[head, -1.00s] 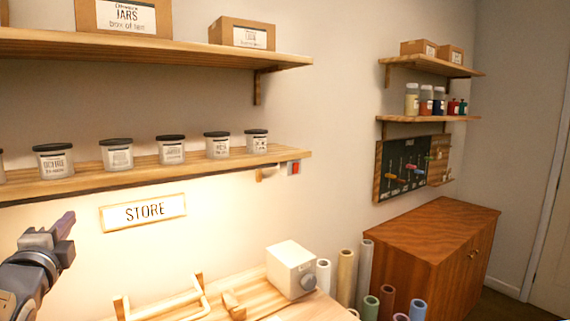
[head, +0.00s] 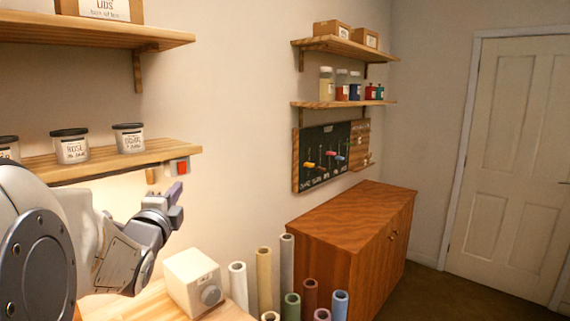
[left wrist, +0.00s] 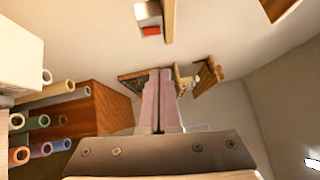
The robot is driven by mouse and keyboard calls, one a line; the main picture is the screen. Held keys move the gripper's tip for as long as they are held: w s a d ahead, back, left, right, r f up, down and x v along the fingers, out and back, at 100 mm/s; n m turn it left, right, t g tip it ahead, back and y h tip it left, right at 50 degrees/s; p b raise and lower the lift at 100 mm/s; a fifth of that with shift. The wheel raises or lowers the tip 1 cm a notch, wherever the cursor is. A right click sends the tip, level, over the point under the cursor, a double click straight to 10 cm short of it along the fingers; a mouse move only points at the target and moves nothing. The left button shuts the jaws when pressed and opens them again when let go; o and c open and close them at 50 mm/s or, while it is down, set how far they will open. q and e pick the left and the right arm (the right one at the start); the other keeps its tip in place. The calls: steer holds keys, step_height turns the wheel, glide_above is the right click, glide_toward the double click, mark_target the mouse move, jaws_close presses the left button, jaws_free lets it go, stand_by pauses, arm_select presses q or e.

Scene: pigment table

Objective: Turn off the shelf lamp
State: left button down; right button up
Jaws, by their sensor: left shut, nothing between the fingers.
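The red switch (head: 182,167) sits on a small grey plate at the right end of the lower wall shelf (head: 100,163). It also shows at the top of the left wrist view (left wrist: 151,31). The lamp itself is hidden, but warm light falls on the wall under this shelf. My left gripper (head: 177,197) is shut and empty, a little below the switch in the head view. It appears apart from the switch. In the left wrist view its closed fingers (left wrist: 159,100) point away from the camera, with the switch above their tips. My right gripper is not in view.
Labelled jars (head: 71,146) stand on the lower shelf, with an upper shelf (head: 95,32) above. A white box with a dial (head: 194,281) stands on the bench below my gripper. Coloured rolls (head: 264,280) and a wooden cabinet (head: 350,230) are to the right.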

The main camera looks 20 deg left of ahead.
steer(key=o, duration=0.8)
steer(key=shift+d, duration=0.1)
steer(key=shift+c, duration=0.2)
arm_select(q)
steer(key=p, duration=0.5)
glide_toward(186, 162)
steer(key=w+d, duration=0.2)
steer(key=w, duration=0.1)
steer(key=shift+w+a+r+p, duration=0.1)
steer(key=shift+w+a+p, duration=0.3)
steer(key=shift+a, duration=0.3)
steer(key=shift+w+a+r+p, duration=0.1)
steer(key=shift+w+a+p, duration=0.3)
steer(key=shift+a, duration=0.3)
steer(key=shift+w+a+r+p, duration=0.1)
steer(key=shift+w+a+p, duration=0.3)
steer(key=shift+a, duration=0.3)
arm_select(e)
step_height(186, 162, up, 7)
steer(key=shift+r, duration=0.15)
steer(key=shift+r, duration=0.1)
